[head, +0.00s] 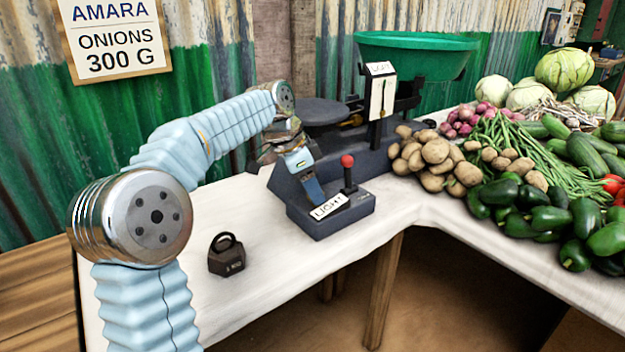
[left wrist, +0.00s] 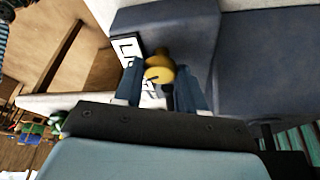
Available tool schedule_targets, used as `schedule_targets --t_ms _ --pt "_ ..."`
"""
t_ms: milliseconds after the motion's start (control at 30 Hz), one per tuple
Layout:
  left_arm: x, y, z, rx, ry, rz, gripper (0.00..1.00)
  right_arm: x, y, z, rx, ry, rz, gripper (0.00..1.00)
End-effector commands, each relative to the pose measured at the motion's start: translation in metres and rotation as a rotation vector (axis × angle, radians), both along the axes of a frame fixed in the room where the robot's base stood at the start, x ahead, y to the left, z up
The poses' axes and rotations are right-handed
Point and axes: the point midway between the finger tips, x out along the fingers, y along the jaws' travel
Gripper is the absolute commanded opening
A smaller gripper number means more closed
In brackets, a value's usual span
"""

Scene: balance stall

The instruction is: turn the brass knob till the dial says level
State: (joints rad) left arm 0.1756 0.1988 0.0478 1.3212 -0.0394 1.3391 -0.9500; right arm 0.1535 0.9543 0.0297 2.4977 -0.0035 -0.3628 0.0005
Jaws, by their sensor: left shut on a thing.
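The brass knob (left wrist: 160,72) shows in the left wrist view between the two blue fingers of my left gripper (left wrist: 163,85), which is shut on it. In the head view my left gripper (head: 313,190) points down at the near part of the dark balance base (head: 335,218), and it hides the knob. A white label (head: 328,207) there appears to read LIGHT. The dial (head: 382,97) is a white upright plate on the balance post, and the small sign at its top also appears to read LIGHT. Its pointer is too small to read. My right gripper is not in view.
A red-topped lever (head: 347,162) stands close right of my gripper. The balance has a dark plate (head: 322,112) and a green pan (head: 415,55). A dark iron weight (head: 227,255) stands on the white table (head: 290,265).

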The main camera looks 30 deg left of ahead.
Motion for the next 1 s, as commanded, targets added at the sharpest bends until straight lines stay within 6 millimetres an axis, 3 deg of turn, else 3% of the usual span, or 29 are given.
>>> schedule_targets --t_ms 100,300,600,1000 --pt "0.001 0.001 0.004 0.0 0.0 -0.095 0.09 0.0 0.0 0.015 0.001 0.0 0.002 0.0" --pt "0.002 0.002 0.002 0.0 0.0 -0.251 0.09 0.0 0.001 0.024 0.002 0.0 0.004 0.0" --pt "0.003 0.002 0.001 -0.001 -0.003 -0.412 0.09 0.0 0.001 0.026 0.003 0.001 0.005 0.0" --pt "0.004 0.002 0.001 0.001 -0.003 -0.471 0.09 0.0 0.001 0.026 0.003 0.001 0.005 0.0"
